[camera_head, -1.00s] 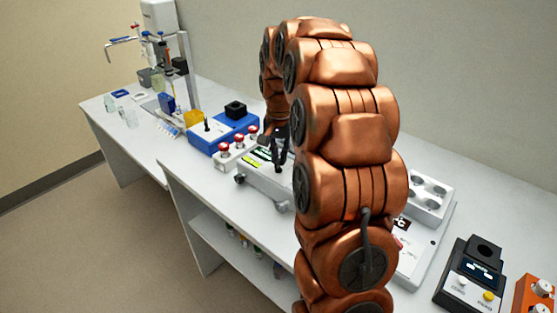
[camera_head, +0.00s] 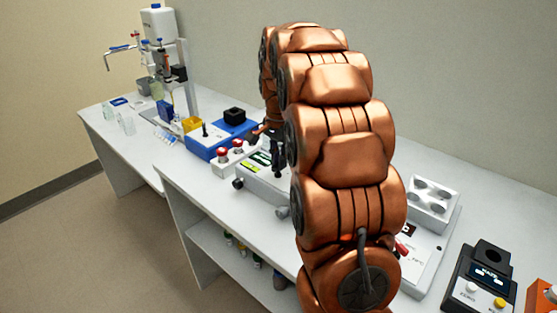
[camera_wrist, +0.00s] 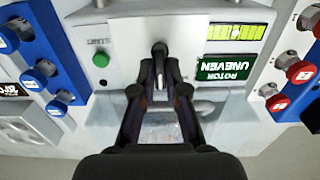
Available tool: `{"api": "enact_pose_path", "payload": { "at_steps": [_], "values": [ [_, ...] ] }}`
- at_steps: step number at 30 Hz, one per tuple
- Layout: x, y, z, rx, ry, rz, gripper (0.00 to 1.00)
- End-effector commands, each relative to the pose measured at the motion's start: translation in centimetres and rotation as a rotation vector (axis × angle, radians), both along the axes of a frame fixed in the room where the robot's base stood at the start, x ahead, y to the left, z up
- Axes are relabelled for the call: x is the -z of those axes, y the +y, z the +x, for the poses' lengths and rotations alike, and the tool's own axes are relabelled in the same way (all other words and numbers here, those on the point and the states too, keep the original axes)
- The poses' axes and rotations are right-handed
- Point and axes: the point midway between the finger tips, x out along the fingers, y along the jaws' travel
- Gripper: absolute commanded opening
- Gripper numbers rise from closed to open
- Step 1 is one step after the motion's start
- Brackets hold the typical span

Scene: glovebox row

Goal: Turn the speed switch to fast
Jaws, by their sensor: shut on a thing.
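The machine with the switch is a pale box (camera_head: 262,184) on the bench in the head view, partly hidden by my arm. In the head view my gripper (camera_head: 278,165) is small and dark against the machine.
Red-capped knobs (camera_head: 222,153) stand close beside the machine, and a blue device (camera_head: 212,146) stands beyond. In the wrist view, red (camera_wrist: 277,102) and blue (camera_wrist: 48,68) knobs flank the panel. A black meter (camera_head: 480,275) stands at the right. The near bench edge is low left.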

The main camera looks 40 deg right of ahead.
Motion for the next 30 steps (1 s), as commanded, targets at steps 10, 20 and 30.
{"api": "enact_pose_path", "payload": {
  "at_steps": [10, 20, 30],
  "values": [
    [0.0, 0.0, 0.0, -0.001, 0.001, 0.000, 0.35],
    [-0.1, 0.0, 0.0, -0.002, 0.000, 0.000, 0.38],
    [-3.8, -0.1, 0.1, -0.001, -0.005, -0.002, 0.38]
  ]
}}
